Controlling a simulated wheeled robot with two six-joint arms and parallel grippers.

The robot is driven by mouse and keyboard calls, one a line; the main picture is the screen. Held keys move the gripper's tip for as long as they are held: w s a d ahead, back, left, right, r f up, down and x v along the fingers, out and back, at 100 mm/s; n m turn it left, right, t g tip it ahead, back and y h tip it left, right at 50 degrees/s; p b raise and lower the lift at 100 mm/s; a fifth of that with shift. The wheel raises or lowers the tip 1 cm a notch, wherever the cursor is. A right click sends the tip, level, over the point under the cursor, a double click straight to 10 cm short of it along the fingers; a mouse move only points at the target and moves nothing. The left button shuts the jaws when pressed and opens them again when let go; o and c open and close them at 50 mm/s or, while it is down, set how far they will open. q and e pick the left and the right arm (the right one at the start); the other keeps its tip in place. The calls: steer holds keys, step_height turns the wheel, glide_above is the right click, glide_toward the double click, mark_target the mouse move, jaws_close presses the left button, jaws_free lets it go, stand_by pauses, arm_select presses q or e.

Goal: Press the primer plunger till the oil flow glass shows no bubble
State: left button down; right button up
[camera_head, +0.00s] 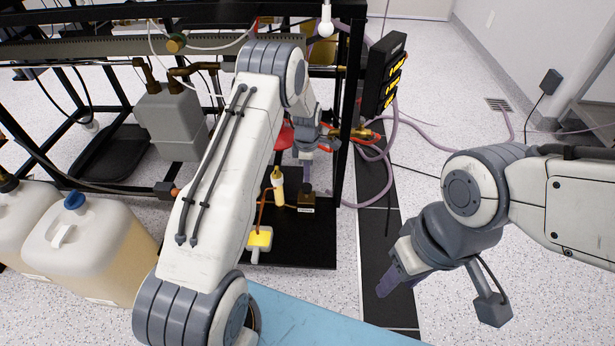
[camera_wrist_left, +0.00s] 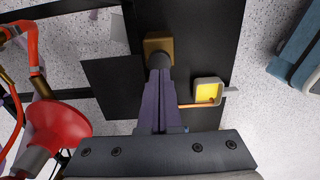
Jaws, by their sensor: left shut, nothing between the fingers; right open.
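The primer is a small brass block (camera_wrist_left: 158,44) with a dark round plunger (camera_wrist_left: 159,61) in the left wrist view. In the head view the block (camera_head: 306,203) stands low on the black base plate. My left gripper (camera_head: 307,176) is shut and empty, its purple fingers pointing down above the plunger; the fingertips (camera_wrist_left: 160,75) overlap the plunger in the wrist view, and I cannot tell whether they touch. The oil flow glass (camera_head: 259,240) is a pale box with a yellow window, also in the wrist view (camera_wrist_left: 207,92); no bubble can be made out. My right gripper (camera_head: 390,284) is open, away at the right.
A cream bottle (camera_head: 278,190) stands just left of the primer. A red funnel (camera_wrist_left: 58,132) is left of my left fingers. A black frame post (camera_head: 350,110) and display box (camera_head: 383,75) stand to the right. Plastic jugs (camera_head: 88,245) are at left.

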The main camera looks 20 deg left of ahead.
mark_target(307, 187)
arm_select(q)
step_height(307, 187, up, 8)
steer(key=p, duration=0.2)
steer(key=shift+f, duration=0.2)
stand_by(0.3)
